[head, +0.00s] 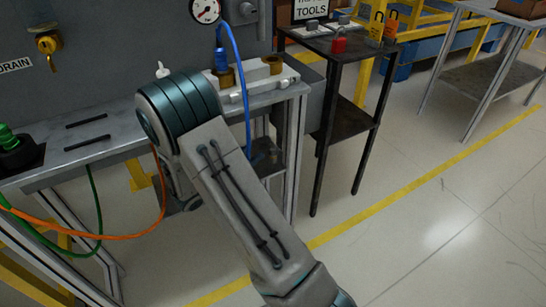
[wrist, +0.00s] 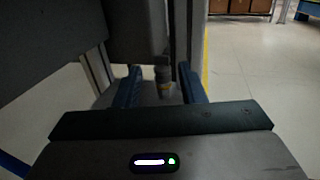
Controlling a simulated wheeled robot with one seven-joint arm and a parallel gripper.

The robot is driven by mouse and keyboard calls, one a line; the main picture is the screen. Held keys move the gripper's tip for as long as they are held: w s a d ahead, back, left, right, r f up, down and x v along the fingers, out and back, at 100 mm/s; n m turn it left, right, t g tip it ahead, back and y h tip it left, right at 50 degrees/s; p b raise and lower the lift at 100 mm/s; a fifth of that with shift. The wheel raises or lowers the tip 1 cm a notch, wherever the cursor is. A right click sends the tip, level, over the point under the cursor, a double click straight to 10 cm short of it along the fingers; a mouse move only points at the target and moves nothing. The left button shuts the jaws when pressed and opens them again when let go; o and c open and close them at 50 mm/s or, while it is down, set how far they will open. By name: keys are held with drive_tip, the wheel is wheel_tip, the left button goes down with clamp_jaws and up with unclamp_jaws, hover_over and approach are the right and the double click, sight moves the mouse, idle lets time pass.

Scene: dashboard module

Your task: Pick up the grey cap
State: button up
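In the wrist view my gripper (wrist: 160,70) is open, its two dark blue fingers apart. A small grey cylindrical piece (wrist: 163,76), which looks like the grey cap, shows between the fingers near their tips. It sits just below a dark grey box-like part. I cannot tell whether either finger touches it; a gap shows on each side. In the head view my arm reaches down in front of the metal bench, and my gripper is mostly hidden behind it. I cannot make out the grey cap there.
The bench (head: 85,143) carries a white block with brass fittings (head: 272,64), a blue hose (head: 240,75) and a green fitting (head: 14,148). Orange and green hoses hang at left. A dark stand (head: 345,115) holds a red padlock (head: 339,43).

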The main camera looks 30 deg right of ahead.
sight(270, 152)
wheel_tip(270, 152, down, 5)
drive_tip(key=shift+r+b, duration=0.2)
drive_tip(key=shift+b, duration=0.55)
drive_tip(key=shift+r+x, duration=0.25)
drive_tip(key=shift+x, duration=1)
drive_tip(key=b+x, duration=0.2)
drive_tip(key=x, duration=0.2)
drive_tip(key=shift+d, duration=0.1)
drive_tip(key=shift+w+d, duration=0.1)
drive_tip(key=shift+d, duration=0.35)
drive_tip(key=shift+r, duration=0.1)
drive_tip(key=c, duration=0.8)
